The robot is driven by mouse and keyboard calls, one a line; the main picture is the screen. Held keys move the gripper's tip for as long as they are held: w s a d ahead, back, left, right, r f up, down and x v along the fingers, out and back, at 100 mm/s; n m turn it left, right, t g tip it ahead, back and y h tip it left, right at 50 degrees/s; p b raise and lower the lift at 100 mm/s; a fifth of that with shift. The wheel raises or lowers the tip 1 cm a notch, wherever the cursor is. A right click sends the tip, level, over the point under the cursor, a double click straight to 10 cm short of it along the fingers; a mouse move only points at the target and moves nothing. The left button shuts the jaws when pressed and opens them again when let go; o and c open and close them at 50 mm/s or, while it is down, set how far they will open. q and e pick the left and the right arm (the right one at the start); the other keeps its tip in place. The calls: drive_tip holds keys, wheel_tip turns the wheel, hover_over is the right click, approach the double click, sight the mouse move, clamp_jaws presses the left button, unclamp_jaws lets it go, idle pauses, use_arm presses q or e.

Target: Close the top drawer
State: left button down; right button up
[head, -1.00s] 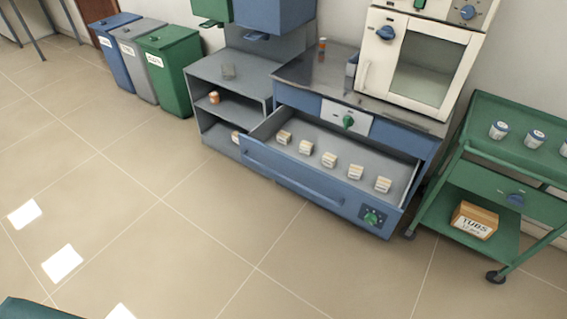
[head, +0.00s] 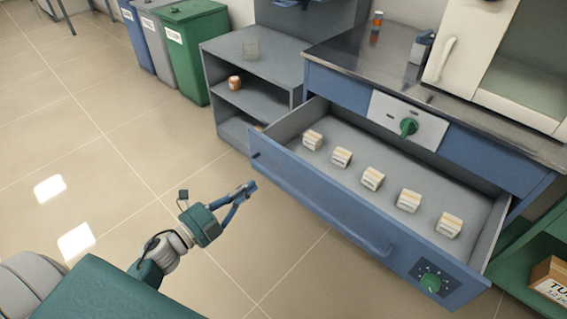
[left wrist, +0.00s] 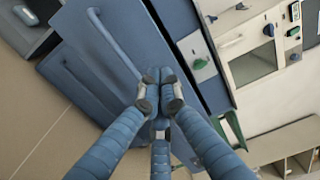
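The blue drawer (head: 330,212) stands pulled out under the metal counter in the head view. Its front has a bar handle and a green knob at the right end; several small pale boxes lie inside. My left gripper (head: 251,188) is left of the drawer front, apart from it in the picture, with its fingertips together and nothing seen between them. In the left wrist view the fingers (left wrist: 160,78) converge in front of blue fronts with bar handles (left wrist: 116,45). Which front belongs to the open drawer is hard to tell there. My right gripper is out of view.
A grey open shelf (head: 250,103) stands left of the drawer. Bins (head: 195,55) stand behind it. A white furnace (head: 470,55) sits on the counter. A green cart (head: 515,262) stands at the right. The tiled floor left of the drawer is clear.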

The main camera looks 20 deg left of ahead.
sight(287, 158)
use_arm(q)
drive_tip(key=x, duration=1.2)
drive_tip(key=shift+w, duration=0.3)
drive_tip(key=shift+w+d, duration=0.1)
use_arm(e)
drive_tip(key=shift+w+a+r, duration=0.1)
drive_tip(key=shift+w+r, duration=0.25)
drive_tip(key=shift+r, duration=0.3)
use_arm(q)
drive_tip(key=shift+w, duration=0.1)
